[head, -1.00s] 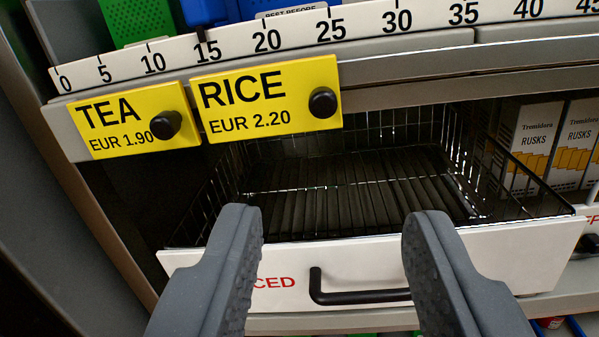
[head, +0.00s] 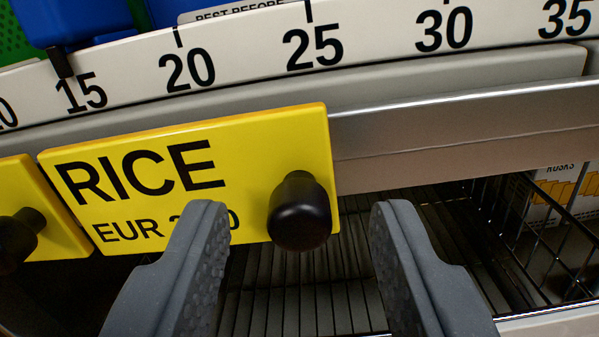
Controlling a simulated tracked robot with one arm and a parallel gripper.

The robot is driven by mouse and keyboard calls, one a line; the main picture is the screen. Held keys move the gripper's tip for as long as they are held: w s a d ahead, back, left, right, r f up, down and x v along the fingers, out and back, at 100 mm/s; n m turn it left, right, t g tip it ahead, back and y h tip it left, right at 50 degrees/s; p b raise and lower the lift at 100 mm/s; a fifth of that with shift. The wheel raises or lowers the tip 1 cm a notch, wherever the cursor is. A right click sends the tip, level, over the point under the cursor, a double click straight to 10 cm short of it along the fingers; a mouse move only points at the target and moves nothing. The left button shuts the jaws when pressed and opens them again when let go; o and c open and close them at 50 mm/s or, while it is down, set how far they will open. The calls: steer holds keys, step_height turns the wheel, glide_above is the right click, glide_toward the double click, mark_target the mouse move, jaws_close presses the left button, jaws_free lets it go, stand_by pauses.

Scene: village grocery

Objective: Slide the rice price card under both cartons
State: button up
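The yellow rice price card (head: 130,185) hangs on the shelf's front rail, with a black knob (head: 298,212) near its right end. My gripper (head: 295,215) is open, its two grey fingers apart with the knob between them in the picture. I see no contact with the knob. The left finger covers part of the price. Blue cartons (head: 85,20) stand on the shelf at the top left, cut off by the picture edge; how many there are cannot be told.
A second yellow card (head: 40,235) with a black knob is at the left edge. A numbered ruler strip (head: 385,38) runs along the shelf front. The bare metal rail (head: 440,125) continues right of the rice card. A wire drawer (head: 565,240) is below, with a rusks box (head: 556,190) behind it.

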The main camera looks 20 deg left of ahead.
steer(key=shift+w+a, duration=0.2)
steer(key=shift+w, duration=0.4)
jaws_close()
steer(key=shift+r, duration=0.1)
